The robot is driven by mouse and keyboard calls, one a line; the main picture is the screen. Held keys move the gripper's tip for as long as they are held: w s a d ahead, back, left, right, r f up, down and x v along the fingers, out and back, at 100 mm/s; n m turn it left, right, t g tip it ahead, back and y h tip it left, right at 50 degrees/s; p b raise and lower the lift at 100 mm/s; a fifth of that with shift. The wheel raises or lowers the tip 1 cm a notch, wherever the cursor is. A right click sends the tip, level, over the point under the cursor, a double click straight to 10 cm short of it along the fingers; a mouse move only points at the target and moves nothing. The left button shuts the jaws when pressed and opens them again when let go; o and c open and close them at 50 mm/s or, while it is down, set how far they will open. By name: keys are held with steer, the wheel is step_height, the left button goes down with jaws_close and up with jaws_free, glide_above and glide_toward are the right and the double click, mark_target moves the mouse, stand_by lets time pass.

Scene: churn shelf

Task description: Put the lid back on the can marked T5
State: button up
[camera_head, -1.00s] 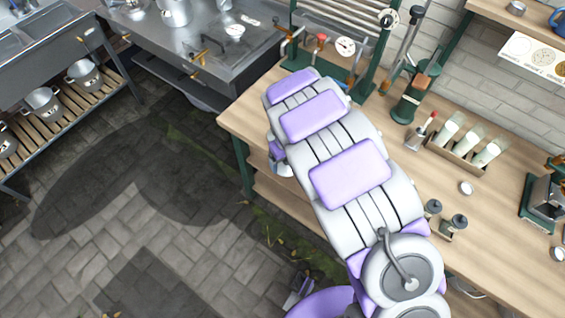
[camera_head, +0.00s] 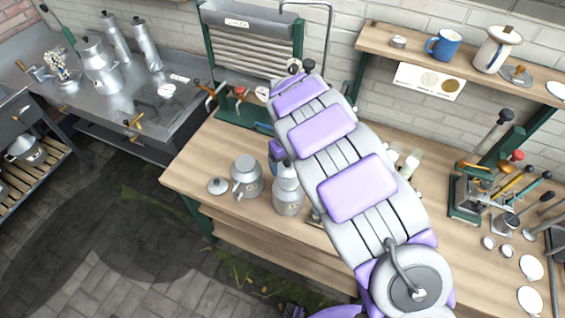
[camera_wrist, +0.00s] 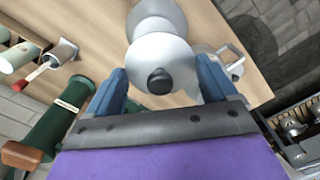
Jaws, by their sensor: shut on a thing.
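My gripper (camera_wrist: 164,76) is shut on a grey lid with a black knob (camera_wrist: 159,80); its blue fingers stand on either side. A grey can (camera_wrist: 152,14) shows just beyond the lid in the wrist view. In the head view this can (camera_head: 288,200) stands on the wooden bench, with a conical top under the end of my arm. I cannot tell whether lid and can touch. The can's mark is too small to read. In the head view my gripper is mostly hidden by my arm.
Pale green-and-white cylinders (camera_head: 410,162) are right of my arm. A tool stand (camera_head: 470,195) and white discs occupy the right bench. A shelf (camera_head: 460,66) hangs above.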

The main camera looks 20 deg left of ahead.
steer(key=shift+d+f, duration=0.45)
steer(key=shift+d, duration=0.1)
steer(key=shift+d+f, duration=0.3)
steer(key=shift+f, duration=0.4)
steer(key=shift+a+f+b, duration=0.25)
steer(key=shift+a+f, duration=0.1)
steer(key=shift+f, duration=0.55)
steer(key=shift+a+f+b, duration=0.25)
steer(key=shift+a+f, duration=0.05)
steer(key=shift+f, duration=0.6)
steer(key=shift+d+r, duration=0.15)
steer(key=shift+d, duration=0.35)
steer(key=shift+a, duration=0.15)
steer(key=shift+a, duration=0.4)
steer(key=shift+d, duration=0.3)
steer(key=shift+d, duration=0.1)
